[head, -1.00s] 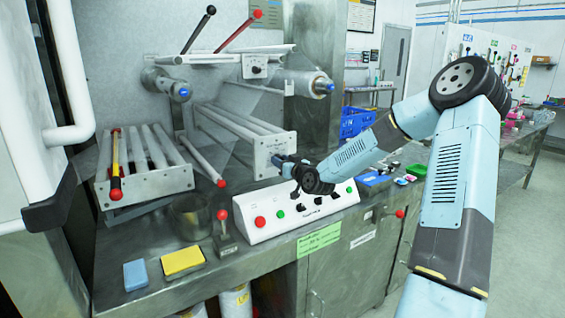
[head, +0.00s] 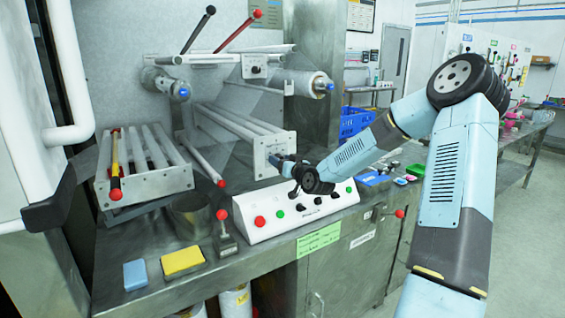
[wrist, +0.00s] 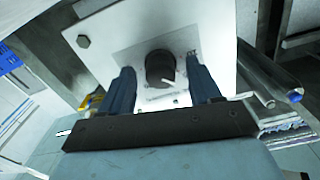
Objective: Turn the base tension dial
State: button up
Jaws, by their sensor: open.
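The base tension dial (wrist: 160,68) is a round black knob with a white pointer mark, set on a pale metal plate (wrist: 212,28). In the wrist view my gripper (wrist: 160,78) is open, with one dark blue finger on each side of the dial. There are visible gaps between the fingers and the knob, and nothing is held. In the head view my gripper (head: 277,161) is at the front of the roller unit's end plate (head: 273,143). There my gripper and wrist hide the dial.
A white control box (head: 285,222) with red, green and black buttons stands just below my wrist. A lever with a red knob (head: 222,214), a yellow sponge (head: 182,262) and a blue block (head: 135,274) are on the metal bench. A roller (head: 300,84) with another dial is above.

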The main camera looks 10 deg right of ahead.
jog(key=v, duration=1.3)
jog(key=shift+s, duration=0.3)
jog(key=shift+d, duration=0.1)
